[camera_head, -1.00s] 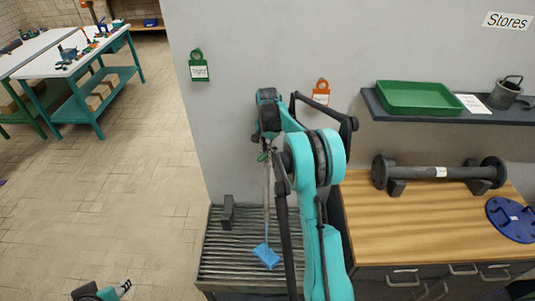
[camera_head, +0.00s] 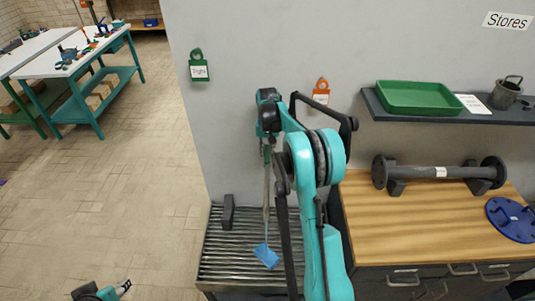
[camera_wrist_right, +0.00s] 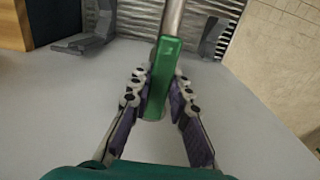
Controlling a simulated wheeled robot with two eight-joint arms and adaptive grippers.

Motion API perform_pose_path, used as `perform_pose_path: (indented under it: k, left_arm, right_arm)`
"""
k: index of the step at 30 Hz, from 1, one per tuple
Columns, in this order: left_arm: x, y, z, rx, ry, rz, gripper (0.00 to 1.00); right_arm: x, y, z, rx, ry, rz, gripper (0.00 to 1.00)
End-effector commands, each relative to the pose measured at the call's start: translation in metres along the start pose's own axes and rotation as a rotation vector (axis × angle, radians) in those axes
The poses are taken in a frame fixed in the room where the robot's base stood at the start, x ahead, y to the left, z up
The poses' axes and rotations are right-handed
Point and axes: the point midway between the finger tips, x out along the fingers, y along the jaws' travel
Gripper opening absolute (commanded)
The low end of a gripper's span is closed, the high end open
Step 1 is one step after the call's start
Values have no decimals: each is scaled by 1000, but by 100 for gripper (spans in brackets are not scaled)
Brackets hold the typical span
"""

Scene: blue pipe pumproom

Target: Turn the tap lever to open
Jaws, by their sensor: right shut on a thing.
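The green tap lever (camera_wrist_right: 161,68) lies between the two purple-padded fingers of my right gripper (camera_wrist_right: 159,92), which is shut on it. In the wrist view the lever lies in line with a grey metal pipe (camera_wrist_right: 172,18). In the head view a small green strip of the lever (camera_head: 267,154) shows below my right wrist, against the wall. The pipe (camera_head: 266,190) runs down from it towards the slatted grate. My arm hides much of the tap. My left gripper (camera_head: 124,287) is at the bottom left, away from the tap, too small to judge.
A dark upright block (camera_head: 228,212) stands at the grate's back. The wooden bench (camera_head: 430,225) is on the right. Open floor (camera_head: 120,190) is at left.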

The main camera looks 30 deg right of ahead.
Motion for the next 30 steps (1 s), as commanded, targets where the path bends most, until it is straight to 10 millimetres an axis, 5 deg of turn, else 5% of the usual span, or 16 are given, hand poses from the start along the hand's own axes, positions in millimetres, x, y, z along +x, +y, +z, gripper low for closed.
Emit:
perform_pose_path:
  k: [17,18,20,30]
  left_arm:
    - [0,0,0,0,0,0,40]
    - [0,0,0,0,0,0,40]
    - [0,0,0,0,0,0,40]
    - [0,0,0,0,0,0,40]
  right_arm:
    - [0,0,0,-34,2,0,0]
    - [0,0,0,-33,2,0,26]
    - [0,0,0,-33,1,0,40]
    - [-3,0,0,-32,1,0,40]
